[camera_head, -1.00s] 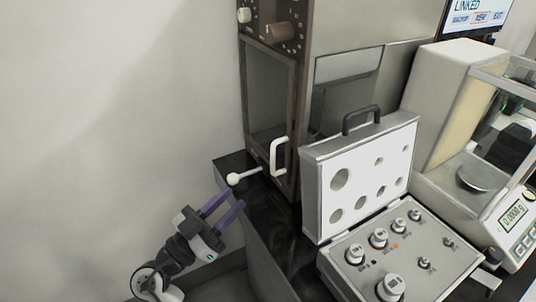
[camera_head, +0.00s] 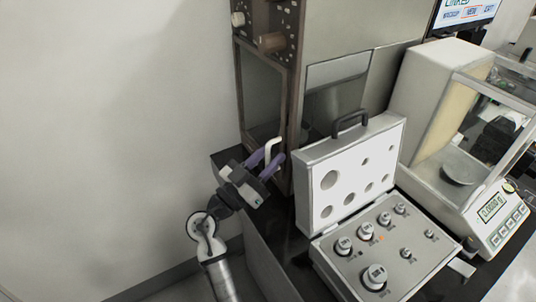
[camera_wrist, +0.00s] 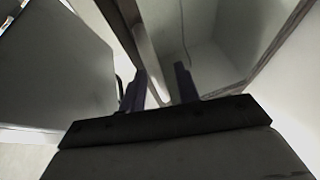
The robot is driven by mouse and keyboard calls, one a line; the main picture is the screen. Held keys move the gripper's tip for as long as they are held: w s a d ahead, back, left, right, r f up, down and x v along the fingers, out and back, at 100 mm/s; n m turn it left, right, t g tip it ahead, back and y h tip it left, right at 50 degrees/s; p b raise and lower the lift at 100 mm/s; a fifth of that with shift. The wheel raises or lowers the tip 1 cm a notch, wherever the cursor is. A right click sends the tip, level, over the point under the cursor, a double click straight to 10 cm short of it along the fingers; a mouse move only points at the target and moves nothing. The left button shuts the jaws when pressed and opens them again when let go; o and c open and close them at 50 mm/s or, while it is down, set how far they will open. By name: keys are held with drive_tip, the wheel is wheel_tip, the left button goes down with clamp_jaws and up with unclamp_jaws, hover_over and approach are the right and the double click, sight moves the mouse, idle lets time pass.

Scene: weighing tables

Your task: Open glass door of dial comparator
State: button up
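I cannot tell whether either finger touches the handle.
An open weight case (camera_head: 350,165) with several weights stands close to the right of the door, on the black table (camera_head: 290,258). A balance (camera_head: 480,205) stands further right. A bare wall (camera_head: 120,120) is on the left, with free room before it.

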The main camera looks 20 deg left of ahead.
drive_tip(key=c, duration=0.7)
drive_tip(key=shift+s+a, duration=0.1)
drive_tip(key=shift+a, duration=0.05)
